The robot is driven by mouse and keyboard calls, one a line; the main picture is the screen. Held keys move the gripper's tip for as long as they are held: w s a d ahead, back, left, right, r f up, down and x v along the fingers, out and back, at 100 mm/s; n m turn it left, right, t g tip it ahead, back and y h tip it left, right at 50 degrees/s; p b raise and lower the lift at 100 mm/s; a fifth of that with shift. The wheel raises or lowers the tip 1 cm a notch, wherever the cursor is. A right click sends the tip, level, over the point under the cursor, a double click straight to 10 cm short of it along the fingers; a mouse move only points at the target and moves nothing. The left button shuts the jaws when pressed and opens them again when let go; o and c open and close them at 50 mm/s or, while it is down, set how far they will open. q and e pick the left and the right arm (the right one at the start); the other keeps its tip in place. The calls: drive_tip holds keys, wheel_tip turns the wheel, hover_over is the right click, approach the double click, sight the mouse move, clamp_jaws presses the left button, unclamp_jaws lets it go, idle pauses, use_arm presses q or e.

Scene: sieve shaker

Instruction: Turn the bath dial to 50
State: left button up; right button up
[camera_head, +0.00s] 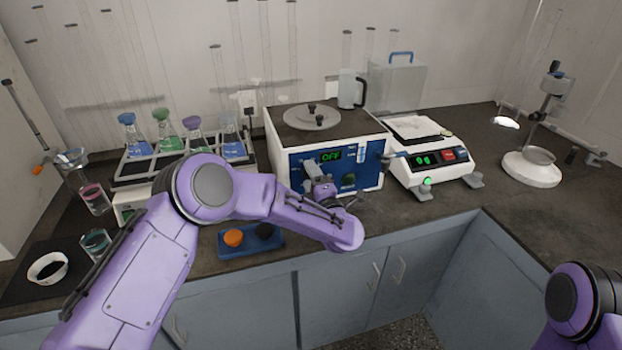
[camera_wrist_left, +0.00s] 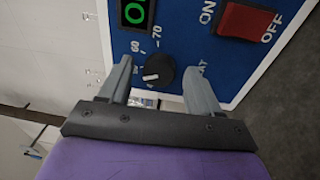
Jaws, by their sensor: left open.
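The bath (camera_head: 285,135) is a white box with a blue front panel, and its display (camera_head: 331,156) reads OFF in green. In the left wrist view the black dial (camera_wrist_left: 158,71) sits on the blue panel with a white pointer mark toward the left. The numbers 60 and 70 are readable around it; lower ones are too small or partly hidden. My left gripper (camera_head: 322,178) is at the panel front. Its open fingers (camera_wrist_left: 158,82) stand on either side of the dial, apart from it in the picture. Contact is not visible. My right gripper is out of view.
A red ON/OFF switch (camera_wrist_left: 248,20) is right of the dial in the wrist view. A white balance (camera_head: 440,160) stands right of the bath. A flask rack (camera_head: 170,165) is on the left. A blue tray (camera_head: 225,252) lies in front, near the counter edge.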

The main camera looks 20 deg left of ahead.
use_arm(q)
drive_tip(key=b+v, duration=0.2)
drive_tip(key=v, duration=0.8)
drive_tip(key=shift+s+d, duration=0.15)
drive_tip(key=shift+s, duration=0.05)
drive_tip(key=shift+f, duration=0.1)
